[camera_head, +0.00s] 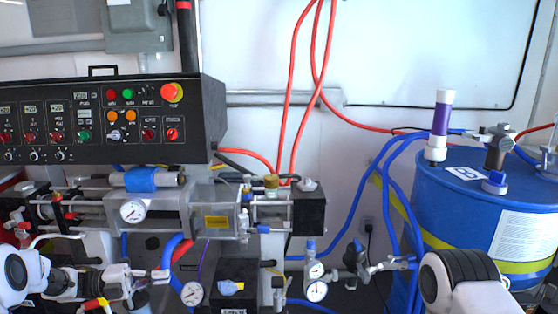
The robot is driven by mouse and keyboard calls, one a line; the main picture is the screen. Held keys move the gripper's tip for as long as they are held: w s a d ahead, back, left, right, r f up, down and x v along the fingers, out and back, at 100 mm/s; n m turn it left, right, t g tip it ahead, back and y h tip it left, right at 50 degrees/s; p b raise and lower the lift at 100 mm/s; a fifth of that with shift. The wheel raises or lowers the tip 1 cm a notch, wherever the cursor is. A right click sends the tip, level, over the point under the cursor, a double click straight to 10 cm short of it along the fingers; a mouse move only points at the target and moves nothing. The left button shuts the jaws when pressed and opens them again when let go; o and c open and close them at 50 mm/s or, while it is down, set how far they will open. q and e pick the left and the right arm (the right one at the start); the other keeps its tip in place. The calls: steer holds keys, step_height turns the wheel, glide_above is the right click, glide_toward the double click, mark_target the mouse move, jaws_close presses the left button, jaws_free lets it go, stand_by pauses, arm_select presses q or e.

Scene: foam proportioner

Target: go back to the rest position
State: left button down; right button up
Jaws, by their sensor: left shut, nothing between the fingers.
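My left gripper (158,273) is at the lower left, in front of the pump unit, with its fingers together and nothing between them. My left arm, white with dark joints, comes in from the left edge. A white and black link of my right arm shows at the lower right, in front of the blue drum (470,215). My right gripper is not visible in this view.
A black control panel (190,118) with buttons and knobs hangs above the pump unit (165,208). Pressure gauges (317,291) and blue hoses (350,230) sit right of it. Red hoses (292,80) hang in the middle. A white and purple cylinder (441,120) stands on the drum.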

arm_select(q)
steer(key=s+d+f+n+t+y+p, duration=0.1)
steer(key=s+d+f+n+t+p, duration=0.15)
steer(key=d+n, duration=0.3)
steer(key=s+d+f+n+t+y+p, duration=0.1)
steer(key=d+f+n+t, duration=0.2)
steer(key=d+n, duration=0.25)
steer(key=s+d+f+n+y+p, duration=0.2)
steer(key=s+d+f+n+y, duration=0.1)
steer(key=s+f+n+y, duration=0.5)
steer(key=s+a+f+n+g+y, duration=0.2)
steer(key=s+a+n+g, duration=0.1)
steer(key=s, duration=0.6)
steer(key=s+a+f+n+g+y, duration=0.2)
steer(key=s+a+n+g+y, duration=0.1)
steer(key=s, duration=0.7)
steer(key=s+a+f+n+g+y, duration=0.2)
steer(key=s+a+n+g, duration=0.1)
steer(key=s+n, duration=0.4)
steer(key=shift+s+a+f+y+p, duration=0.4)
steer(key=shift+s+a, duration=0.25)
steer(key=shift+s, duration=0.5)
steer(key=shift+g, duration=0.25)
